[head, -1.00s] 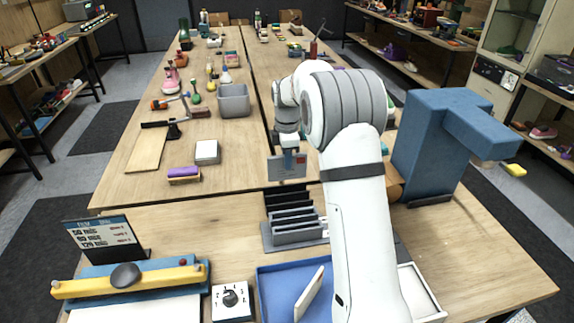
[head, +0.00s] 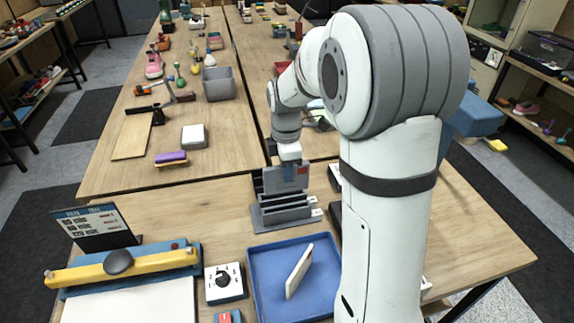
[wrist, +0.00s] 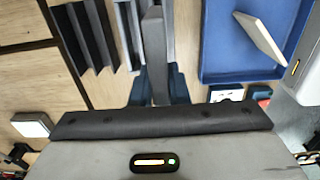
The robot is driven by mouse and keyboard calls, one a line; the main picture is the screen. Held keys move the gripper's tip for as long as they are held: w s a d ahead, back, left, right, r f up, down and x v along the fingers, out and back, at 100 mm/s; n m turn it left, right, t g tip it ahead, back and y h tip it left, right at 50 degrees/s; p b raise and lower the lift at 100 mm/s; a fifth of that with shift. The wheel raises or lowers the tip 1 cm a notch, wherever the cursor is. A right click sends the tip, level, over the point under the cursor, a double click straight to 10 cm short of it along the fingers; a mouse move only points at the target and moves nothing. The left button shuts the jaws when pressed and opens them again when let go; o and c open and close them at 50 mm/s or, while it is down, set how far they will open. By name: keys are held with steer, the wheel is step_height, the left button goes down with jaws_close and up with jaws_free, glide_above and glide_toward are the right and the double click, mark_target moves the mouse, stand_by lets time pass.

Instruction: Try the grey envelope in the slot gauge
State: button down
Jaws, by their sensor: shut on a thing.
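My gripper (head: 290,160) is shut on the grey envelope (head: 284,180), a thin upright slab with a small red mark near its top right corner. In the head view the envelope overlaps the back of the grey slot gauge (head: 284,213), which has several upright fins. I cannot tell whether its lower edge is inside a slot or just above or behind one. In the wrist view my fingertips (wrist: 160,88) pinch the envelope (wrist: 153,40), seen edge-on.
A blue tray (head: 263,299) holding a leaning cream slab (head: 299,272) stands in front of the gauge. A dial box (head: 225,283), a blue-and-yellow device (head: 120,264) and a sign (head: 97,228) are to the left. A purple-topped brush (head: 171,158) lies farther back.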

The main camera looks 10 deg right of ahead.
mark_target(286, 190)
steer(key=shift+f+b, duration=1.95)
steer(key=shift+f, duration=1.05)
steer(key=shift+f+b, duration=0.45)
steer(key=shift+f, duration=0.15)
steer(key=shift+r, duration=0.15)
steer(key=shift+r+p, duration=2.25)
steer(key=shift+r, duration=0.7)
